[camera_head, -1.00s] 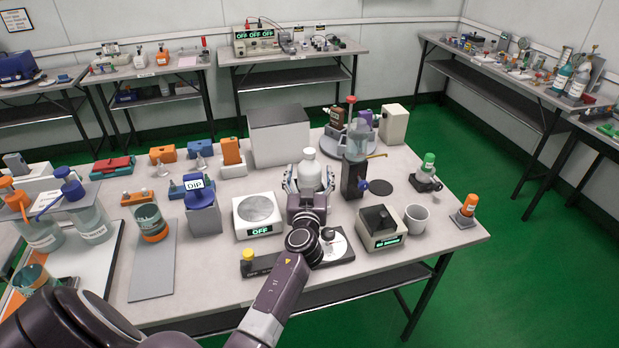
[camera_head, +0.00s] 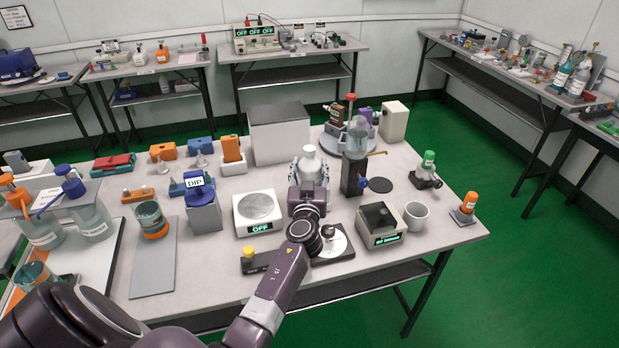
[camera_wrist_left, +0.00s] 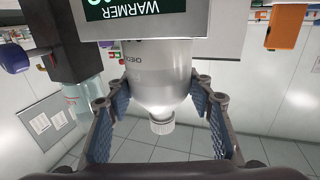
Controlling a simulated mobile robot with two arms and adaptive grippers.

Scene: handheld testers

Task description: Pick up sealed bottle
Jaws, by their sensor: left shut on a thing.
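The sealed bottle (camera_head: 309,157) is white with a white cap and stands upright near the middle of the table, in front of the grey box. It also shows in the left wrist view (camera_wrist_left: 160,78), upside down, with its cap towards the bottom of the picture. My left gripper (camera_head: 308,172) reaches it from the front and is shut on it, one finger on each side of its body. In the left wrist view the blue finger pads flank the bottle. Its base is hidden, so I cannot tell whether it touches the table. My right gripper is not in view.
A black stand with a clear vessel (camera_head: 354,172) is close on the right. A scale (camera_head: 258,213) is on the left. A dial device (camera_head: 333,246) lies in front, under my arm.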

